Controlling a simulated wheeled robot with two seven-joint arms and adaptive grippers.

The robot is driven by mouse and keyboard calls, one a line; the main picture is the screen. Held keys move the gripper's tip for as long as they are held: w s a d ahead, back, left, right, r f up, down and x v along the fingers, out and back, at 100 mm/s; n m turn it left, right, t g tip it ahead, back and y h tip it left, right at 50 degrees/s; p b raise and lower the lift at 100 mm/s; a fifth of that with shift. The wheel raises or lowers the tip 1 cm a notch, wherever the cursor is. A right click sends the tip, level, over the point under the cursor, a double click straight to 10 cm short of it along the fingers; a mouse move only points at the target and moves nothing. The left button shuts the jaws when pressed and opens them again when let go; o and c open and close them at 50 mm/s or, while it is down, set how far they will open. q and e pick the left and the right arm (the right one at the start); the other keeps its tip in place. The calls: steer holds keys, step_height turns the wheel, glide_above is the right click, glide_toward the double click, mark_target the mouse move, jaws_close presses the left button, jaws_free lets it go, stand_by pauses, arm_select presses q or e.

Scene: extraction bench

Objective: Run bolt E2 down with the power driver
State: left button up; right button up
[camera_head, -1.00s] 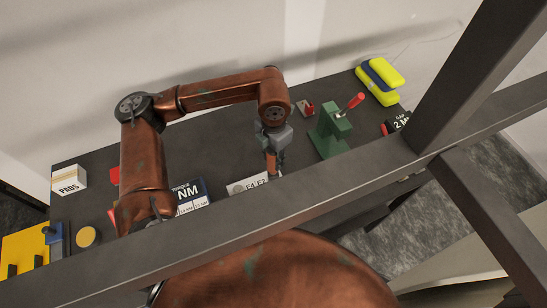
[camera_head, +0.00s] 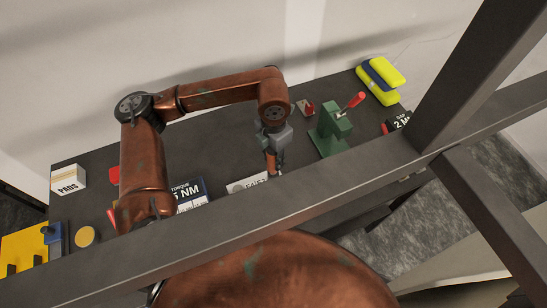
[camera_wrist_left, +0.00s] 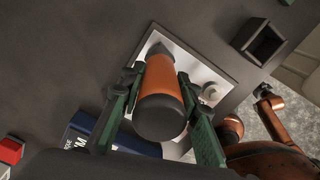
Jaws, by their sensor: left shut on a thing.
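The power driver (camera_wrist_left: 162,92), an orange barrel with a dark end cap, is held between the green-padded fingers of my left gripper (camera_wrist_left: 163,105). In the head view my left gripper (camera_head: 271,150) is above the pale plate (camera_head: 236,187) marked with E labels, and the driver's orange body (camera_head: 271,164) points down at it. In the left wrist view the driver stands over the plate (camera_wrist_left: 213,77), its tip hidden behind its body. A round grey piece (camera_wrist_left: 210,93) shows on the plate to the driver's right. I cannot tell bolt E2 itself.
A green press-like stand (camera_head: 328,134) with a red handle is just right of my left gripper. A torque sign (camera_head: 188,194) stands left of the plate. A dark open box (camera_wrist_left: 262,42) is beyond the plate. A dark beam (camera_head: 300,190) crosses the head view.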

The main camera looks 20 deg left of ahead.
arm_select(q)
steer(key=shift+r, duration=0.25)
steer(key=shift+r+p, duration=1.3)
steer(key=shift+r, duration=1.5)
